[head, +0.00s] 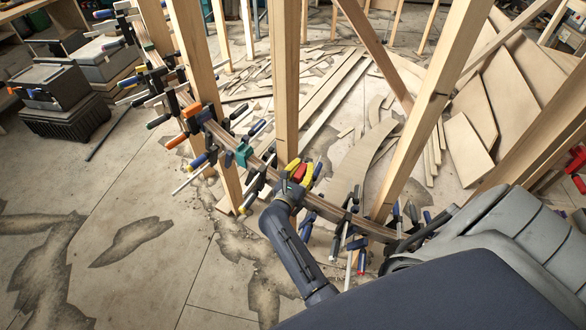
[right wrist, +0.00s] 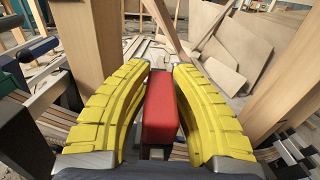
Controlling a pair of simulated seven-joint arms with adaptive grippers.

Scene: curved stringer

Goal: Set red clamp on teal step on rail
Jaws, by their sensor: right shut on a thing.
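My right gripper (head: 299,170) has yellow fingers and is shut on the red clamp (right wrist: 161,108), which sits upright between the fingers in the right wrist view. The red of the clamp also shows between the fingers in the head view. The gripper is over the curved wooden rail (head: 378,231), near its middle. The teal step (head: 243,153) is on the rail, a little left of the gripper. A teal part also shows at the left edge of the right wrist view (right wrist: 10,78). Whether the held clamp touches the rail is hidden. My left gripper is not in view.
Upright wooden posts (head: 285,75) stand along the rail, one just behind the gripper. Many clamps with blue, orange (head: 176,140) and black handles crowd the rail on both sides. Plywood sheets (head: 465,150) lie behind. The cracked floor (head: 130,200) at left is largely clear.

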